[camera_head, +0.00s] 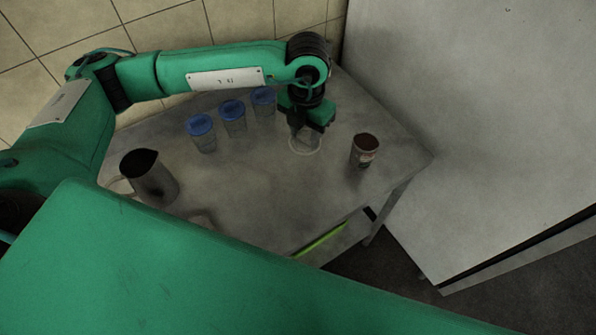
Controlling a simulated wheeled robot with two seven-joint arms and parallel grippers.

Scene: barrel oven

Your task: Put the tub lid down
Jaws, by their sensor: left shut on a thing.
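My left gripper (306,122) points down over the back right part of the grey table (255,190). It is shut on a pale, see-through round thing, which I take to be the tub lid (304,149). The lid's pale rim shows just below the fingers, at or close to the tabletop; I cannot tell whether it touches. The fingertips are dark and partly hidden. A small tub (365,151) with a dark brown top and a label stands upright to the right, apart from the gripper. My right gripper is not in view.
Blue-topped clear containers (201,132), (233,119), (264,103) stand in a row left of the gripper. A dark metal jug (150,178) stands at the table's left. A large grey surface (470,120) rises at right. The table's middle is clear.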

